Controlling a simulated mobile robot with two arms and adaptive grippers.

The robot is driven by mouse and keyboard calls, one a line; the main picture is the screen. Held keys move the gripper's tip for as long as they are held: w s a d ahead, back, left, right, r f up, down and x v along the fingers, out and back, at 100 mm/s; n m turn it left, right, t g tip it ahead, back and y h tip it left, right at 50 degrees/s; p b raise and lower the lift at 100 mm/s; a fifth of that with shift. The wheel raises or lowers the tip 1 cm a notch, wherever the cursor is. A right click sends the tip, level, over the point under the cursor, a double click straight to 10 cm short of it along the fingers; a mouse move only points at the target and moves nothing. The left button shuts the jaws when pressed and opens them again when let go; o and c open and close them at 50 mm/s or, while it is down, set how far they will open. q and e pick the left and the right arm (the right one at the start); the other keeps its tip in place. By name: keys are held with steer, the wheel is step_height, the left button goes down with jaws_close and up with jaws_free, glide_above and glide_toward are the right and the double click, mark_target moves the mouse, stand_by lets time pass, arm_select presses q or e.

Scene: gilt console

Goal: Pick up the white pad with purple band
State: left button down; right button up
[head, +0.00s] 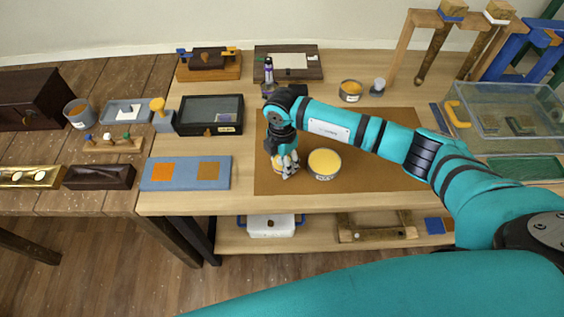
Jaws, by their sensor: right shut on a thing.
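My right gripper (286,170) points down over the brown mat (390,182), just left of a round tin of yellow stuff (324,163). Its fingers are shut on a small pale thing at the mat, which I take to be the white pad with purple band. The fingers hide most of it, and its band cannot be made out. A yellowish round edge shows beside the fingers, too small to tell what it is. I cannot tell whether the held thing touches the mat. My left gripper is not in view.
A blue board (186,187) with two orange squares lies left of the mat. Behind stand a dark glazed case (210,115), a purple-and-white bottle (269,69) and a smaller tin (351,91). A clear tank (505,108) is at right. The mat's front right is clear.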

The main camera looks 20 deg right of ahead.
steer(key=shift+r, duration=0.3)
step_height(320, 180, up, 2)
steer(key=shift+w+r+b, duration=0.1)
steer(key=shift+b, duration=0.5)
steer(key=s+a+r+b, duration=0.2)
steer(key=s+a+b, duration=0.1)
steer(key=s, duration=1.3)
steer(key=shift+a, duration=0.15)
steer(key=shift+w+f, duration=0.1)
steer(key=o, duration=0.5)
steer(key=c, duration=0.5)
